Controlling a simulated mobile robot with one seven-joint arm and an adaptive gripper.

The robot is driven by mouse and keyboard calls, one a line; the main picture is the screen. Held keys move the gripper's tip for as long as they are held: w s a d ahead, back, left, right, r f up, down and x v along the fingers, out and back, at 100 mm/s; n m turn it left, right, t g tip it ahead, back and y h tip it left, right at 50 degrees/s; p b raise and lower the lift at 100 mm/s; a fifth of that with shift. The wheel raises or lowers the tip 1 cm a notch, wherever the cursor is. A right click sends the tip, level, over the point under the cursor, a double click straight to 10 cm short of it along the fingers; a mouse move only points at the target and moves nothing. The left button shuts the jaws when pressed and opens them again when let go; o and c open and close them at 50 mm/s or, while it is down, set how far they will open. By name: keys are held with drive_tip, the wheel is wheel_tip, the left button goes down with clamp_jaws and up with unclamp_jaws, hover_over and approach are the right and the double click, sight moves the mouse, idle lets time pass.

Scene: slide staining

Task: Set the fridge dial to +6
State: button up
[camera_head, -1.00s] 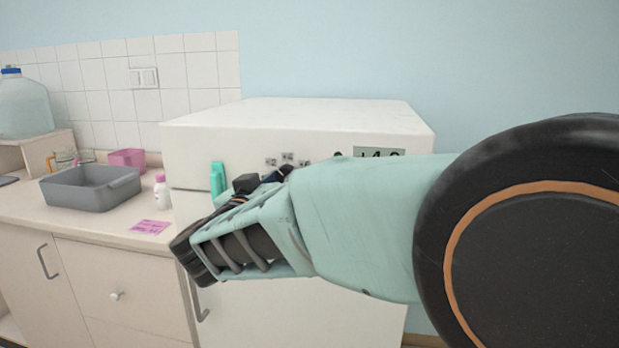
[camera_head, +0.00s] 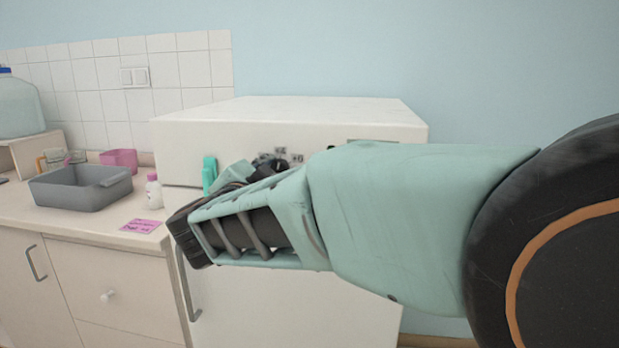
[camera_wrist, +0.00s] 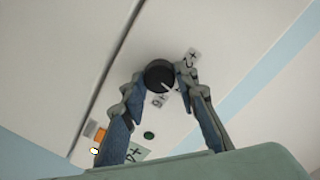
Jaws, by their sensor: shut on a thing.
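The black fridge dial (camera_wrist: 158,74) shows in the wrist view, with a short white pointer line toward the lower right. My gripper (camera_wrist: 161,78) has one finger on each side of the dial and is shut on it. A label marked +2 (camera_wrist: 192,56) lies beyond the right finger. A label that seems to read +6 (camera_wrist: 159,101) lies nearer, between the fingers. A label between these is partly hidden by the right finger. The green display (camera_wrist: 136,153) is partly covered; its digits seem to start +4. In the head view my arm hides the dial.
The white fridge (camera_head: 290,108) stands right of the counter. A small teal thing (camera_head: 209,175) is at its upper left front. The counter holds a grey basin (camera_head: 80,190), a white bottle with a pink cap (camera_head: 153,190) and a pink note (camera_head: 142,226).

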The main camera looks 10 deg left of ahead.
drive_tip(key=shift+m+y+b, duration=0.5)
drive_tip(key=shift+m+b, duration=2.6)
drive_tip(key=shift+m, duration=1.6)
drive_tip(key=o, duration=1.2)
drive_tip(key=shift+c, duration=0.2)
